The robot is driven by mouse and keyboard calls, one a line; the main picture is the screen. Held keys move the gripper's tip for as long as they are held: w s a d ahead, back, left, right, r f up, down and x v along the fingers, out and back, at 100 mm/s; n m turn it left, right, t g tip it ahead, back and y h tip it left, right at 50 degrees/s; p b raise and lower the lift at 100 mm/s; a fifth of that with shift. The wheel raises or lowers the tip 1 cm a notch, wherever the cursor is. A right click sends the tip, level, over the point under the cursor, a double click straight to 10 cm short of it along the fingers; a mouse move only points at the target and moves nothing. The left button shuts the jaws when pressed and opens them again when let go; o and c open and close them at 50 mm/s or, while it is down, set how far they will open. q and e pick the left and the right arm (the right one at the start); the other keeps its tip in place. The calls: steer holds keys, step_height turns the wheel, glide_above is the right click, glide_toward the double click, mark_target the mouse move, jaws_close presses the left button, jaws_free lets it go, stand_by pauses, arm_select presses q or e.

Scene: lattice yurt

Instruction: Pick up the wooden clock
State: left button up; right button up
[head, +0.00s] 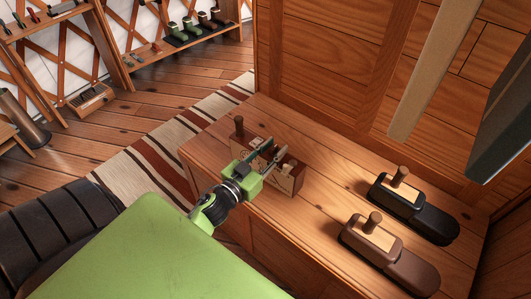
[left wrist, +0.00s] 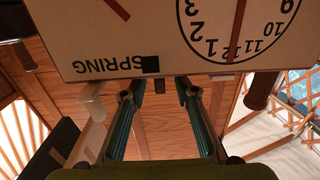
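The wooden clock (head: 297,181) is a brown box with a pale face, standing on the wooden cabinet top (head: 335,180), partly hidden behind my left gripper. In the left wrist view the clock (left wrist: 100,45) fills the upper part, its face upside down with numerals, a dark red hand and the word SPRING. My left gripper (head: 272,153) is at the clock, its fingers over the middle of it. In the left wrist view its two teal fingers (left wrist: 160,88) are apart, with tips at the clock's edge; contact cannot be told. My right gripper is not in view.
A brown block with a knob (head: 385,250) and a black one (head: 415,208) stand to the clock's right. A wooden panel wall (head: 330,60) rises behind. A striped rug (head: 165,145) lies on the floor. Shelves (head: 185,38) with tools stand at the back left.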

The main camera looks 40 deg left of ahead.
arm_select(q)
steer(key=shift+w, duration=0.5)
jaws_close()
steer(key=shift+r, duration=0.15)
steer(key=shift+r, duration=0.1)
